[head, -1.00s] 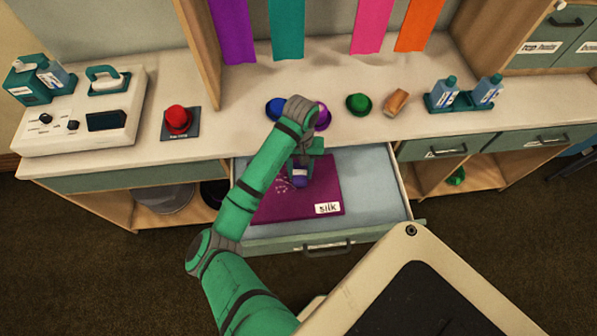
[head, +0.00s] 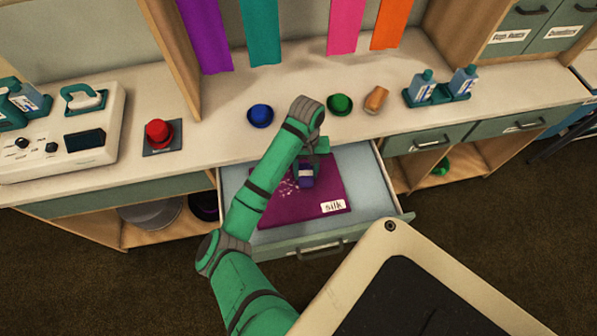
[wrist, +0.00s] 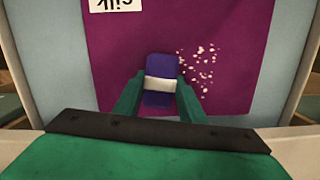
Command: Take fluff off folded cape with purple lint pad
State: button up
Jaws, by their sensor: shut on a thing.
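The folded cape (head: 327,182) is purple with a "silk" label and lies in the open drawer; it also shows in the wrist view (wrist: 235,28). White fluff (head: 288,188) is scattered on it, left of the pad in the head view; in the wrist view the fluff (wrist: 205,62) is right of the pad. The purple lint pad (wrist: 160,70), with a pale band, is held between the fingers of my gripper (wrist: 160,98), which is shut on it. The pad (head: 306,182) is over the cape; I cannot tell whether it touches.
The drawer (head: 375,185) is pulled out below the counter (head: 215,135). Ribbons hang behind.

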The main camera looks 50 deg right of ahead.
aim_at(285, 181)
jog(key=shift+s+d, duration=0.75)
jog(key=shift+d, duration=0.2)
jog(key=shift+s+d, duration=0.75)
jog(key=shift+d, duration=0.2)
jog(key=shift+w+a+f, duration=0.15)
jog(key=shift+w+a, duration=0.6)
jog(key=shift+a, duration=0.25)
jog(key=shift+w+a+f, duration=0.1)
jog(key=shift+w+a, duration=0.6)
jog(key=shift+a, duration=0.25)
jog(key=shift+w+a, duration=0.55)
jog(key=shift+a, duration=0.15)
jog(key=shift+w+a, duration=0.5)
jog(key=shift+a, duration=0.2)
jog(key=shift+a+r, duration=0.1)
jog(key=shift+w+a+r, duration=0.1)
jog(key=shift+w+a, duration=0.9)
jog(key=shift+a, duration=0.25)
jog(key=shift+w+d+r, duration=0.1)
